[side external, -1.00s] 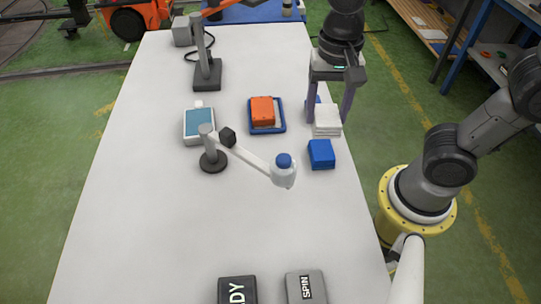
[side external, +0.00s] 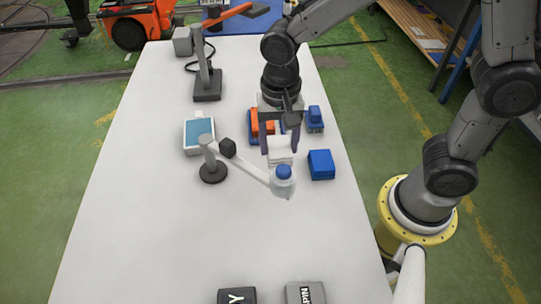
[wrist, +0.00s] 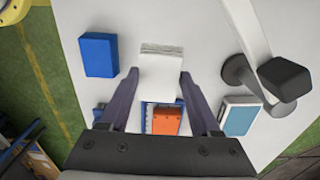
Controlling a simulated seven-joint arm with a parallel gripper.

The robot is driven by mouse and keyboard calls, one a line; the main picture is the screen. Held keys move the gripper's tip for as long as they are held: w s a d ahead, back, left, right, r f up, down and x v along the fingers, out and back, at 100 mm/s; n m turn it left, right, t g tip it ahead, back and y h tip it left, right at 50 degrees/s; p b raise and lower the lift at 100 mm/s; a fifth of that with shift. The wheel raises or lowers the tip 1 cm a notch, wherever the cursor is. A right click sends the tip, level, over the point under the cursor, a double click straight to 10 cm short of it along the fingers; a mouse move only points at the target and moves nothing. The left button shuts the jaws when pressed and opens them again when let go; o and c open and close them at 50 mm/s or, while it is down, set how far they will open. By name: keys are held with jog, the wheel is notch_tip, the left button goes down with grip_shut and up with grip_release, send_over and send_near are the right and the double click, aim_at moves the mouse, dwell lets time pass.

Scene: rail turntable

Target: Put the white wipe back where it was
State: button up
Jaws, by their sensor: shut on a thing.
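The white wipe (side external: 280,150) is a folded white pad. My gripper (side external: 280,140) is shut on it, one finger on each side. In the wrist view the wipe (wrist: 160,77) sits between the fingertips of my gripper (wrist: 159,80), and its far end sticks out past them. It appears to be held above the table, near the orange block (side external: 267,124) on its blue tray (side external: 252,132); the exact height is unclear. My gripper and arm partly hide the tray and block in the side view.
A blue block (side external: 321,164) lies right of the wipe, with a small blue item (side external: 315,118) behind it. A screen device (side external: 199,134) is left.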

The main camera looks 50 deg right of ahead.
aim_at(271, 158)
jog(key=shift+w+a+f, duration=0.15)
jog(key=shift+w+f, duration=0.25)
jog(key=shift+f, duration=0.1)
jog(key=shift+w+a+f, duration=0.15)
jog(key=shift+w+f, duration=0.2)
jog(key=shift+f, duration=0.15)
jog(key=shift+w+f, duration=0.1)
jog(key=shift+f, duration=1.5)
jog(key=shift+f, duration=0.15)
jog(key=o, duration=1.2)
